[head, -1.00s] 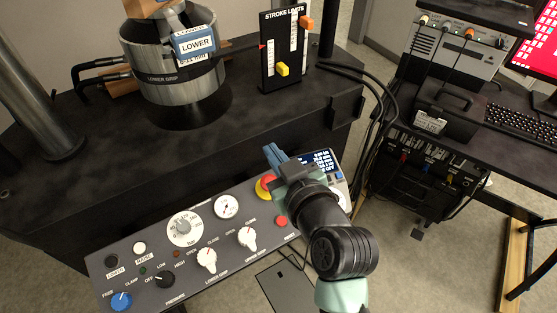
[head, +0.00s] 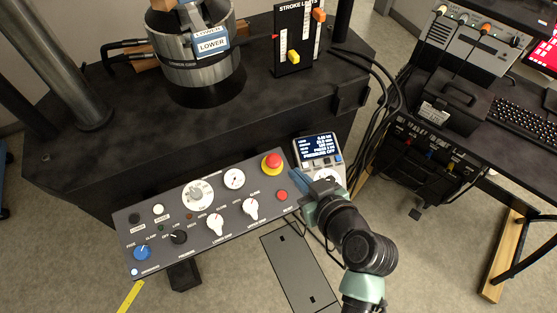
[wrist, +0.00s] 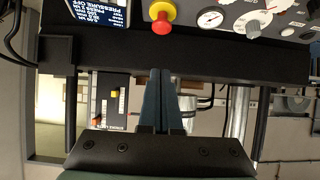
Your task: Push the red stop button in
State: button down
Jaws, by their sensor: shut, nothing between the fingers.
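The red stop button (head: 272,160) is a red mushroom head on a yellow collar at the upper right end of the grey control panel (head: 180,255). It also shows in the wrist view (wrist: 162,22) at the top, seen whole. My gripper (head: 295,178) is at the panel's right end, just right of and below the button in the head view. Its blue fingers are together with nothing between them.
A smaller flat red button (head: 282,195) sits below the stop button. A display unit (head: 317,148) stands just right of the stop button.

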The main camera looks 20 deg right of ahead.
send_over(273, 157)
jog(key=s, duration=0.4)
notch_tip(273, 157, down, 5)
jog(key=shift+w+f+p, duration=0.15)
jog(key=shift+f+p, duration=0.05)
jog(key=shift+f, duration=0.75)
jog(key=shift+w+f+p, duration=0.15)
jog(key=shift+f, duration=0.8)
jog(key=shift+f, duration=0.1)
